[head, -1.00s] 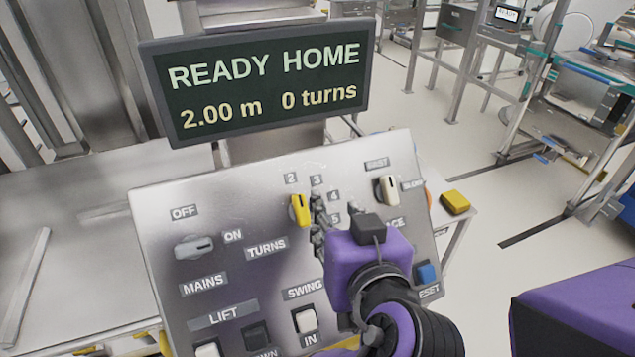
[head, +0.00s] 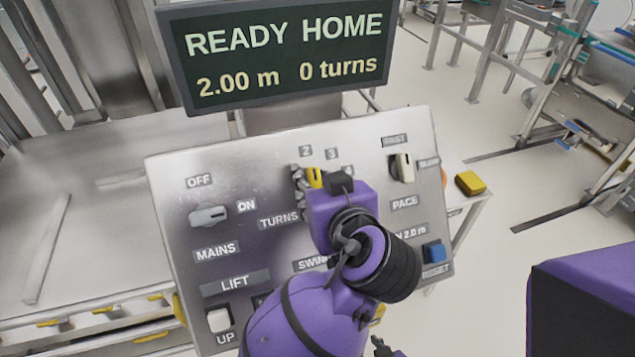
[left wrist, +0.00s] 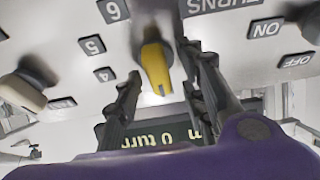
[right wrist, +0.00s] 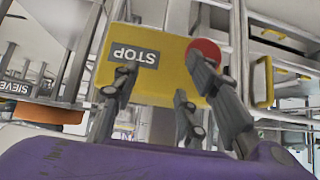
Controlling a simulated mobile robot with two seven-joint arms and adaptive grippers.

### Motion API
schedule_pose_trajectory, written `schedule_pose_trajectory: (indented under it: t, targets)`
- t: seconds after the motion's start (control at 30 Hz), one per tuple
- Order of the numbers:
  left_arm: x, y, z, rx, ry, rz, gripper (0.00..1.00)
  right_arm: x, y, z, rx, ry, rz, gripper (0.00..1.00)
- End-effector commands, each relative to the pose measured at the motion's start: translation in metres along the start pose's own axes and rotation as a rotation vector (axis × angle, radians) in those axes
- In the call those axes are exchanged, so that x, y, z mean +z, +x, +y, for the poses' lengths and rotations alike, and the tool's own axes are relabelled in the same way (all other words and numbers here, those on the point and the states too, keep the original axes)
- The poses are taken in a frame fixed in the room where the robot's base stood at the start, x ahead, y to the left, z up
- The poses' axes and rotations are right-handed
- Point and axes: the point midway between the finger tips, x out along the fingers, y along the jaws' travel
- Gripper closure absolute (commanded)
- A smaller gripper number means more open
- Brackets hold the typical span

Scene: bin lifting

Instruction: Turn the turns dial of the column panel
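The turns dial (head: 315,177) is a yellow pointer knob on the sloping metal column panel (head: 270,165), right of the TURNS label. In the left wrist view the dial (left wrist: 156,66) lies between the fingers of my left gripper (left wrist: 160,72). Those fingers are open, with a visible gap on each side of the knob. In the head view my left gripper (head: 308,184) is at the dial, and its wrist hides part of the panel. My right gripper (right wrist: 162,84) is open and empty in the right wrist view, away from the dial.
The display (head: 285,55) reads READY HOME, 2.00 m, 0 turns. Near the dial are the mains switch (head: 208,215), the cream pace knob (head: 402,168) and the blue reset button (head: 434,252). A yellow STOP box (right wrist: 150,60) with a red button (right wrist: 204,52) appears behind my right fingers.

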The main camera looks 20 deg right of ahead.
Motion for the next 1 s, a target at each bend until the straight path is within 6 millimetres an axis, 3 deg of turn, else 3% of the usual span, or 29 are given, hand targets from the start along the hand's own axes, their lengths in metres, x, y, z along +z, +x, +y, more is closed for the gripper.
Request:
schedule_pose_trajectory:
  t: [0.17, 0.43, 1.0]
  targets:
    - [0.0004, 0.0001, 0.0, 0.0, 0.0, -0.001, 0.65, 0.0026, -0.0007, 0.0008, 0.001, -0.001, -0.005, 0.6]
    - [0.0004, -0.0003, 0.0008, 0.002, 0.001, 0.0, 1.0, 0.0053, -0.0014, 0.0014, 0.001, -0.002, -0.009, 0.6]
    - [0.0008, -0.0005, 0.0021, 0.024, 0.057, -0.001, 1.0, 0.006, -0.0014, 0.0008, 0.001, -0.002, -0.011, 0.6]
